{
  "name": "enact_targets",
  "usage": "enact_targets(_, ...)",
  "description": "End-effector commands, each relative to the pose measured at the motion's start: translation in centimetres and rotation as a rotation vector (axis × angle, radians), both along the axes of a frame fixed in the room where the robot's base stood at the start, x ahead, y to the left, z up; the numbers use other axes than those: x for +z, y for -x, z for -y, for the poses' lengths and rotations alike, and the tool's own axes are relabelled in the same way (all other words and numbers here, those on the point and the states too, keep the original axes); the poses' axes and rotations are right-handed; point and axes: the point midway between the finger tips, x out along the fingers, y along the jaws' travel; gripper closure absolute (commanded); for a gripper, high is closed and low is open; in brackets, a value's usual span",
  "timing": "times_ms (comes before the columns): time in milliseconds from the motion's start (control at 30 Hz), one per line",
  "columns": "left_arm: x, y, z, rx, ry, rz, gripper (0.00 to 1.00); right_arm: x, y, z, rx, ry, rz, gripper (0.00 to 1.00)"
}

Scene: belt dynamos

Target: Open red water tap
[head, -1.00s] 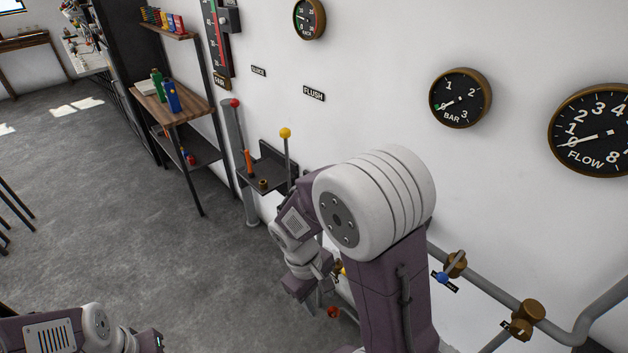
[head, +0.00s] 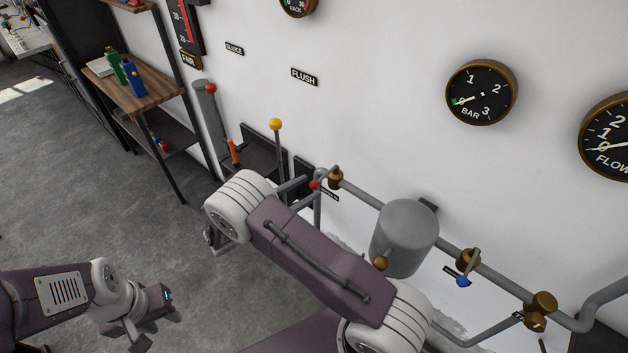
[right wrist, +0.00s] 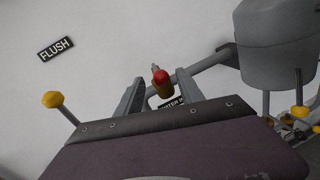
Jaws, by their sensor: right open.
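The red water tap is a brass valve (head: 336,179) on the grey wall pipe, with a red-tipped lever (head: 315,185). In the right wrist view the red knob (right wrist: 161,76) shows in front of the brass body (right wrist: 164,91), between my fingers. My right gripper (right wrist: 159,92) is open, one finger on each side of the tap. I cannot tell whether either finger touches it. In the head view my right arm partly hides this gripper (head: 303,192). My left gripper (head: 150,318) is low at the left, away from the tap; its jaw opening is unclear.
A grey tank (head: 404,238) hangs right of the tap, with a blue-knobbed tap (head: 463,281) beyond it. Left of the tap stand a yellow-knobbed lever (head: 276,125) and a red-topped grey post (head: 205,110). A wooden shelf (head: 150,92) is further left. Floor there is open.

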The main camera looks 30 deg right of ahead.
Motion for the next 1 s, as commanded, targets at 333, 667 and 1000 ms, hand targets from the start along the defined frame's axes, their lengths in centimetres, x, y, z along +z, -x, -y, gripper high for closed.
enact_targets(333,0.9,0.0,0.0,0.0,0.0,0.0,0.64,0.0,-0.6,3.2,-0.001,-0.001,-0.001,0.55)
enact_targets(667,0.8,0.0,0.0,0.0,0.0,0.0,0.64,0.0,-0.6,3.2,-0.001,-0.001,-0.001,1.0)
enact_targets(1000,0.8,0.0,0.0,0.0,0.0,0.0,0.64,0.0,-0.6,3.2,-0.001,-0.001,0.0,1.0)
